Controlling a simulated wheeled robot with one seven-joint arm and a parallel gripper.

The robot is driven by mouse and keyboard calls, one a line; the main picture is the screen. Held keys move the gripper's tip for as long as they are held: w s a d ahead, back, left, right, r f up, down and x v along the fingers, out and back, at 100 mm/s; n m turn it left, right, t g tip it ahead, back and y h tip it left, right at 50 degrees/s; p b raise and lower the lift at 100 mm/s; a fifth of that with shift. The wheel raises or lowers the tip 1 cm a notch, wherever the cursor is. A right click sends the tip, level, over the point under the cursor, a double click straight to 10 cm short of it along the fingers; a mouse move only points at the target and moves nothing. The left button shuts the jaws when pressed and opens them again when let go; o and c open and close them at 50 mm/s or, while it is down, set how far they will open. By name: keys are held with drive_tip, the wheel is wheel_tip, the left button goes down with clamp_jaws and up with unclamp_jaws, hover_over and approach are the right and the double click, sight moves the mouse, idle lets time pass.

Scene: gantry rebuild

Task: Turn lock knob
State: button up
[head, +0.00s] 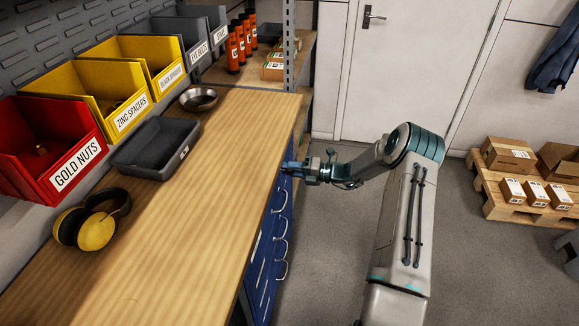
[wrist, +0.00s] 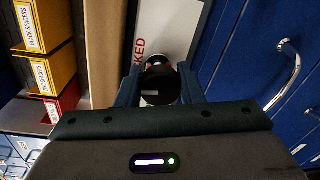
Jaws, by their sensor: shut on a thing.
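My gripper (head: 292,167) reaches the front of the blue drawer cabinet (head: 262,262), just under the bench edge. In the wrist view, my gripper (wrist: 160,80) has one finger on each side of a dark, round lock knob (wrist: 158,90) and is shut on it. A bright metal part shows at the knob's far end. A pale plate (wrist: 172,28) with red letters ending in "KED" lies behind the knob; the rest of the word is hidden. In the head view my gripper hides the knob.
The cabinet's curved drawer handles (wrist: 284,75) stick out beside my gripper. The wooden benchtop (head: 215,170) holds a grey tray (head: 158,172), a metal bowl (head: 198,106) and yellow ear defenders (head: 97,232). A pallet (head: 497,208) with boxes stands right. Floor around my arm is clear.

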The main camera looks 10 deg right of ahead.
drive_tip(key=shift+d+m, duration=0.1)
drive_tip(key=shift+m, duration=0.6)
drive_tip(key=shift+f, duration=0.1)
drive_tip(key=o, duration=1)
drive_tip(key=shift+c, duration=0.2)
drive_tip(key=b+v, duration=0.2)
drive_tip(key=v, duration=1.1)
drive_tip(key=shift+d, duration=0.4)
drive_tip(key=shift+s, duration=0.1)
